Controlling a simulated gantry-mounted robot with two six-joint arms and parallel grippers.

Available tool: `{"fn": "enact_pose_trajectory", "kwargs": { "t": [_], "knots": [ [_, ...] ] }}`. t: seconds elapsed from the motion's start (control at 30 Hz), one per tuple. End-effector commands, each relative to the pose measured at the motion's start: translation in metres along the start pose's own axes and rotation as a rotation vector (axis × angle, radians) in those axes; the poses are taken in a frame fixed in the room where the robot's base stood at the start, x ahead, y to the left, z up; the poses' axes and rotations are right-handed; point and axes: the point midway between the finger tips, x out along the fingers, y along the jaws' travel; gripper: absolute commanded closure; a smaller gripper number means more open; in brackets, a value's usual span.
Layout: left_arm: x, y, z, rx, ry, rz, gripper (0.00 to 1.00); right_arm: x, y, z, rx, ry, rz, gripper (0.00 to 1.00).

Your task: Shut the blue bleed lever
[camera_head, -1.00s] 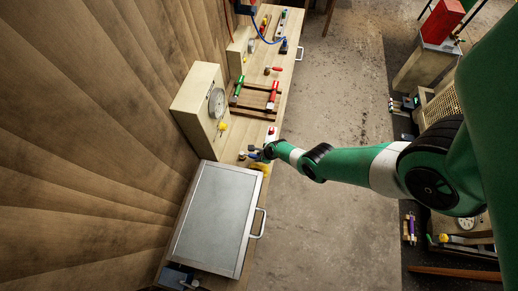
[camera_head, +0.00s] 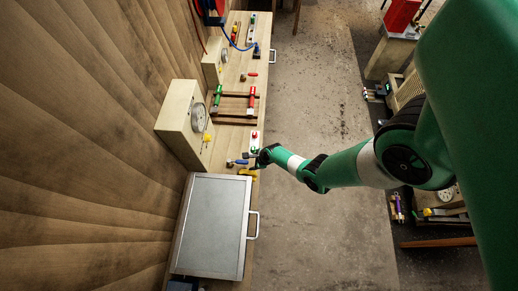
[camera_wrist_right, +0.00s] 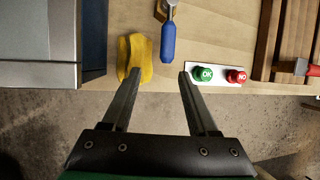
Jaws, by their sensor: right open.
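The blue bleed lever (camera_wrist_right: 168,42) has a blue grip on a metal arm in the right wrist view. It points toward my right gripper (camera_wrist_right: 160,78), whose two fingers are apart with nothing between them. The lever's grip end is beyond the fingertips, roughly in line with the gap. In the head view the lever (camera_head: 238,161) lies on the bench just left of my right gripper (camera_head: 259,159). The lever's pivot is cut off at the top of the wrist view. My left gripper is not in view.
A yellow cloth-like item (camera_wrist_right: 137,57) lies near the left finger. A panel with a green OK button (camera_wrist_right: 203,74) and red NO button (camera_wrist_right: 236,76) is by the right finger. A grey metal case (camera_head: 212,225), gauge box (camera_head: 184,122) and wooden rack (camera_head: 235,108) stand along the bench.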

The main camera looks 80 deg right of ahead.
Motion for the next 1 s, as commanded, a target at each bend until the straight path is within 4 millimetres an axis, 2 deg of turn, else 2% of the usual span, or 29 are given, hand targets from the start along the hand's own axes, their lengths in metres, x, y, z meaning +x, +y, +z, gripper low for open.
{"fn": "enact_pose_trajectory", "kwargs": {
  "t": [0.2, 0.4, 0.57, 1.0],
  "knots": [
    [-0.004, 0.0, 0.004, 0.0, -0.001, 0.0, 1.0, -0.02, 0.024, -0.045, 0.006, 0.008, -0.004, 0.41],
    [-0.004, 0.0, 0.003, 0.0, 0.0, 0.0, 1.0, -0.037, 0.038, -0.072, 0.004, 0.006, -0.003, 0.41],
    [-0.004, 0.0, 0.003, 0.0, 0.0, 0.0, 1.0, -0.041, 0.042, -0.079, 0.0, 0.005, -0.003, 0.41],
    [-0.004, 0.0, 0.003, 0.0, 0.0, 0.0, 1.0, -0.041, 0.042, -0.078, -0.001, 0.005, -0.004, 0.41]
  ]
}}
